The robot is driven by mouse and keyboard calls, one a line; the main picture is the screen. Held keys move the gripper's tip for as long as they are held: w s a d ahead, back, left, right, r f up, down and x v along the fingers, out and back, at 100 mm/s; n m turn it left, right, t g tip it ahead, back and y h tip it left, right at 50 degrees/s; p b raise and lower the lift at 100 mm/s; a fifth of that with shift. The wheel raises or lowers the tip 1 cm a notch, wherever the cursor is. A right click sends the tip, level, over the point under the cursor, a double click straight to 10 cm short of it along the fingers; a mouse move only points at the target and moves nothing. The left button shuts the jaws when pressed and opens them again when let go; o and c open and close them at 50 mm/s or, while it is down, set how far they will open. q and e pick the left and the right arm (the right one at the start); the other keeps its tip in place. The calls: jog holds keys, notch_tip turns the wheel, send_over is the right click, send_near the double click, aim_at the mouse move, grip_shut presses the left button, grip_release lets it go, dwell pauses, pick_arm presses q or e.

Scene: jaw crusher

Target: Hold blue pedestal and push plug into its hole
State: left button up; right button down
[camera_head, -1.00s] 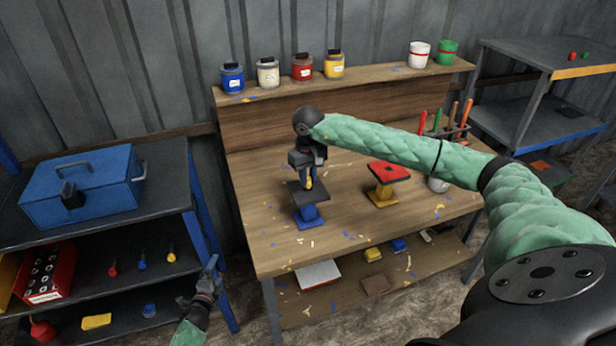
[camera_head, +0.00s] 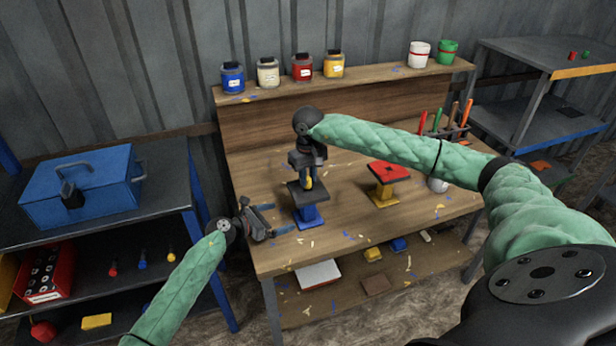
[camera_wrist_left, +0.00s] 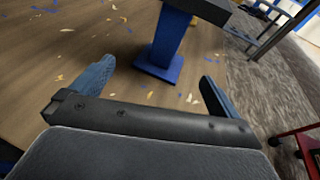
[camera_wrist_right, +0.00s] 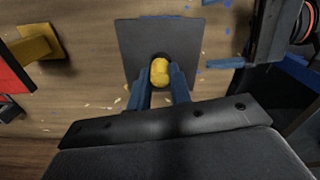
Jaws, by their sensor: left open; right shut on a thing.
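The blue pedestal (camera_head: 308,214) stands upright on the workbench, with a dark square top plate (camera_wrist_right: 190,42) that has a round hole. My right gripper (camera_head: 308,178) is above the plate, shut on a yellow plug (camera_wrist_right: 159,72). The plug is over the hole in the right wrist view; how deep it sits is hidden. My left gripper (camera_head: 283,220) is open at the bench's left front, to the left of the pedestal, fingers pointing at it. In the left wrist view the pedestal's blue column (camera_wrist_left: 168,42) stands ahead between the two fingertips, apart from them.
A yellow pedestal with a red top (camera_head: 388,172) stands to the right on the bench (camera_head: 350,228). Paint jars (camera_head: 302,68) line the back ledge. A blue toolbox (camera_head: 85,185) sits on the left shelf. Small chips litter the bench.

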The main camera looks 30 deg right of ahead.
aim_at(302, 214)
pick_arm(q)
jog(key=shift+s+d+f+m, duration=0.3)
jog(key=shift+s+d+m, duration=0.05)
jog(key=shift+d+m, duration=0.1)
jog(key=shift+x, duration=4.9)
jog(key=shift+f, duration=0.15)
jog(key=c, duration=1.4)
jog(key=shift+c, duration=1)
